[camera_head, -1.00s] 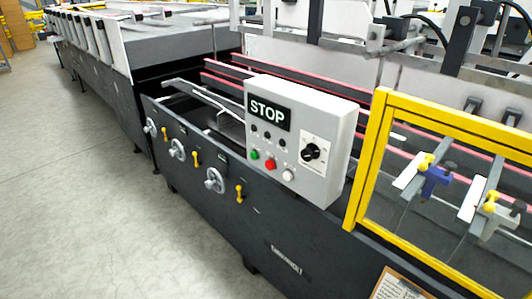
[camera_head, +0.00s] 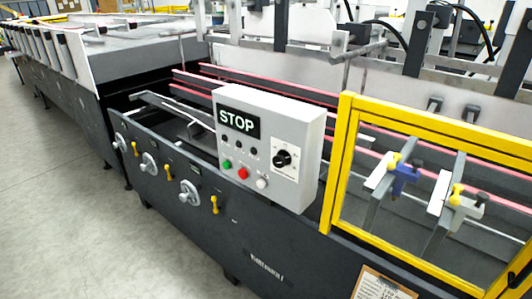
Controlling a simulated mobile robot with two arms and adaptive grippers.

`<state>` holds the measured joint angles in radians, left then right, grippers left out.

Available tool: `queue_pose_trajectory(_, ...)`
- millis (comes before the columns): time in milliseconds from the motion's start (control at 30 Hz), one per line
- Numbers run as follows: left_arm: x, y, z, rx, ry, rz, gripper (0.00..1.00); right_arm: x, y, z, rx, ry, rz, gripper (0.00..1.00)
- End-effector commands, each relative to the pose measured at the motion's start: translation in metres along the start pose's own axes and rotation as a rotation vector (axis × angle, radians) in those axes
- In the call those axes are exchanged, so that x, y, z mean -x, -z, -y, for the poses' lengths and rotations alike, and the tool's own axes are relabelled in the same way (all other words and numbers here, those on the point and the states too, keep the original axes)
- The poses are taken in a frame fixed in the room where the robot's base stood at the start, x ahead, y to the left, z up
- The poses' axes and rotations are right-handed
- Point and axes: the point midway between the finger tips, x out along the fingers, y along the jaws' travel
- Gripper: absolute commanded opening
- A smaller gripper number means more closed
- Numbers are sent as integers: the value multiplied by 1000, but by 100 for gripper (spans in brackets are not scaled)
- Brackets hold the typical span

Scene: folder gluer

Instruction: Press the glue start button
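A light grey control box (camera_head: 291,159) is mounted on the front side of the dark folder gluer. Its face carries a black STOP sign (camera_head: 238,122), a black rotary knob (camera_head: 282,158) and a row of small dark round parts. Below these sit a green button (camera_head: 227,164), a red button (camera_head: 243,174) and a white button (camera_head: 262,183). No label naming the glue start button is readable. Neither of my grippers is in view, and nothing touches the box.
A yellow-framed guard window (camera_head: 336,165) stands right of the box. Handwheels (camera_head: 189,193) and yellow levers (camera_head: 214,204) stick out of the machine's front at left. A clipboard (camera_head: 384,284) hangs at the bottom right. The grey floor (camera_head: 70,215) at left is clear.

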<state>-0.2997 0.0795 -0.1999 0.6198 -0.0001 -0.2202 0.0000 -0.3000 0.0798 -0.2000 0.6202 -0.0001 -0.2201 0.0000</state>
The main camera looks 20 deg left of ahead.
Motion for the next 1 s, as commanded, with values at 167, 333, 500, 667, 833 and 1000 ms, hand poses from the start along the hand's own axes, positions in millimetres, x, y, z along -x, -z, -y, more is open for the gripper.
queue_pose_trajectory(167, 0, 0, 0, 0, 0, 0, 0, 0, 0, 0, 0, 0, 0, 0)
queue_pose_trajectory(333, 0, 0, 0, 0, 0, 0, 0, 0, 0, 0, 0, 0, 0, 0)
queue_pose_trajectory(500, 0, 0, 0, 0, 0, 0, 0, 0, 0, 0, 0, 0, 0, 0)
queue_pose_trajectory(667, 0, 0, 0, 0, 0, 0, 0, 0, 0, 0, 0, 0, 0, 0)
queue_pose_trajectory(833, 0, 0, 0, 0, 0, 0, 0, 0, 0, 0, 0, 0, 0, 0)
queue_pose_trajectory(1000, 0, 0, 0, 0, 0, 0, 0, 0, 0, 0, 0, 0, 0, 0)
